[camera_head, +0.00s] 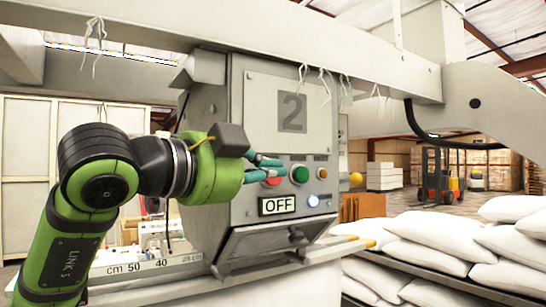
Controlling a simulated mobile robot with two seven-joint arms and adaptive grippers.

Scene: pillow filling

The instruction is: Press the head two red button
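The grey control box of head two carries a large "2" plate (292,112) and faces me in the middle of the view. Its red button (272,182) sits at the left of the button row, partly covered by a finger. The green button (300,174) is to its right. My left gripper (283,167) reaches in from the left, its teal fingertips just in front of and above the red button. I cannot tell whether they touch it or whether the fingers are fully shut; no object shows between them. My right gripper is not in view.
A yellow knob (355,178) juts out at the right. A scale bar (150,268) runs below. White sacks (440,242) are stacked at right; a forklift (437,180) stands behind.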

